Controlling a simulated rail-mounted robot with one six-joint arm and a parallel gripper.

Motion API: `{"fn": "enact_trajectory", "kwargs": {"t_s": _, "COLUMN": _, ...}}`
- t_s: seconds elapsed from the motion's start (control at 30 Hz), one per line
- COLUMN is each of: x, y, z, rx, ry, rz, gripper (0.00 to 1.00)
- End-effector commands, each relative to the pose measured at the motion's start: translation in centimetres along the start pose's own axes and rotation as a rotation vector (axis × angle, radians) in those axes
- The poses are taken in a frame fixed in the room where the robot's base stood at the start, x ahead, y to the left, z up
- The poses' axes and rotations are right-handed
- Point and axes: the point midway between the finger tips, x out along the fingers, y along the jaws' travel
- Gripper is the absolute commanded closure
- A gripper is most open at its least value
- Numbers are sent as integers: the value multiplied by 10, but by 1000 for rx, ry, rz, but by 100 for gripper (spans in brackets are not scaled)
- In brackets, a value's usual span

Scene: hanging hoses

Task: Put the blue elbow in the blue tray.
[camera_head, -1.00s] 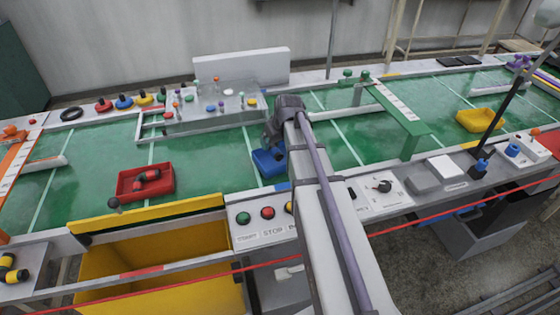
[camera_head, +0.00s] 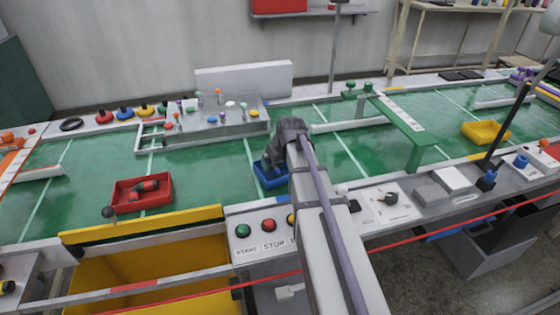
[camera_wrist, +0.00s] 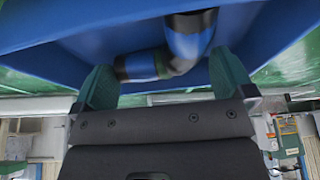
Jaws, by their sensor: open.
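The blue elbow (camera_wrist: 186,42), with black ends, lies in the blue tray in the wrist view. The blue tray (camera_wrist: 70,50) fills the top of that view, and in the head view the tray (camera_head: 268,182) sits on the green belt, partly hidden by my arm. My gripper (camera_wrist: 166,80) is open, its two green fingers apart at the tray, one on either side of the elbow's near part. Nothing shows clamped between them. In the head view my gripper (camera_head: 270,163) is at the blue tray.
A red tray (camera_head: 122,206) with a red and black part stands to the left. A yellow tray (camera_head: 486,133) is at the far right. A metal fixture with coloured knobs (camera_head: 215,125) stands behind the blue tray. A green bridge (camera_head: 415,150) crosses the belt on the right.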

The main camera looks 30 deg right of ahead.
Motion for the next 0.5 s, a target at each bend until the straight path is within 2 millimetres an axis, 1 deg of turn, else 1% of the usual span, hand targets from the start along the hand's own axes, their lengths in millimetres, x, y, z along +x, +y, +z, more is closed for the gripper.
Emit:
{"fn": "enact_trajectory", "kwargs": {"t_s": 0.07, "x": -2, "y": 0, "z": -1, "rx": 0, "ry": 0, "rz": 0, "gripper": 0}}
{"fn": "enact_trajectory", "kwargs": {"t_s": 0.17, "x": -13, "y": 0, "z": -2, "rx": 0, "ry": 0, "rz": 0, "gripper": 0}}
{"fn": "enact_trajectory", "kwargs": {"t_s": 0.27, "x": -33, "y": 0, "z": -4, "rx": 0, "ry": 0, "rz": 0, "gripper": 0}}
{"fn": "enact_trajectory", "kwargs": {"t_s": 0.5, "x": -100, "y": 0, "z": -5, "rx": 1, "ry": 0, "rz": 0, "gripper": 0}}
